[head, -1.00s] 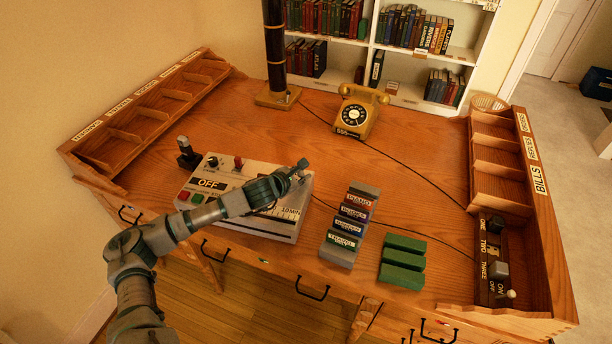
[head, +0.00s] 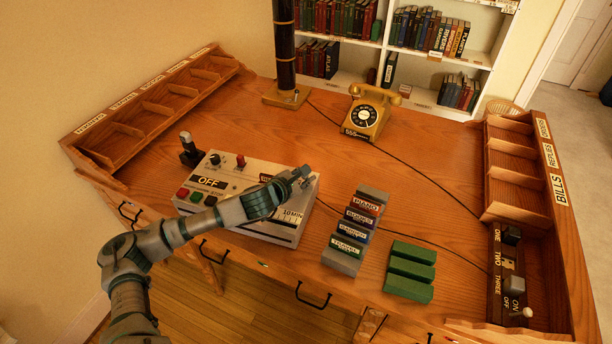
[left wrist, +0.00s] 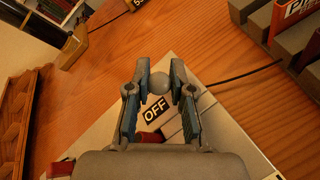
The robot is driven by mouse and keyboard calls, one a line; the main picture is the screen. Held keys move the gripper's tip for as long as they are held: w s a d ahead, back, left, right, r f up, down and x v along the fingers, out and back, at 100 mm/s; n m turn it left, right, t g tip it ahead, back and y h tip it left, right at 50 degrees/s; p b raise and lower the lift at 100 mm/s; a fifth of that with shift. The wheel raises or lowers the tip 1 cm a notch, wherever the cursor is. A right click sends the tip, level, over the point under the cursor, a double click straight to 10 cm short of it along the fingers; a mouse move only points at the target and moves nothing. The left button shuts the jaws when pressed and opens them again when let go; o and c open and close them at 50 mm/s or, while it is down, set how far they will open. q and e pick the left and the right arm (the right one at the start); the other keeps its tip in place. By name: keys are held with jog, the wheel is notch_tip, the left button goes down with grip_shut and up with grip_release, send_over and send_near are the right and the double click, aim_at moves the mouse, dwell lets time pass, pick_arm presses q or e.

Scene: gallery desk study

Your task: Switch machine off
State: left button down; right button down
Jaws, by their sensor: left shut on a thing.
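The machine (head: 240,232) is a pale grey box near the desk's front left. Its top carries an OFF sign (head: 208,182), red and green buttons, a black knob and a red knob (head: 240,161). My left gripper (head: 303,177) is over the right end of the machine, and the forearm hides part of its top. In the left wrist view my left gripper (left wrist: 160,75) is shut on a round grey knob (left wrist: 158,84) between its fingertips. An OFF label (left wrist: 155,108) shows just below the knob. My right gripper is not in view.
A black joystick-like lever (head: 189,150) stands behind the machine's left corner. Labelled blocks (head: 354,228) and green blocks (head: 409,270) lie to the right. A yellow telephone (head: 368,112) and a dark column (head: 285,50) stand behind. A switch box (head: 508,270) is at the right edge.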

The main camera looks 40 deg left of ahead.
pick_arm(q)
jog(key=c, duration=1)
grip_release()
jog(key=shift+s+a+f, duration=0.1)
jog(key=shift+s, duration=0.15)
jog(key=v, duration=0.9)
jog(key=shift+s+a+r, duration=0.1)
jog(key=shift+s+r, duration=0.1)
jog(key=shift+s, duration=0.05)
jog(key=shift+v, duration=1.05)
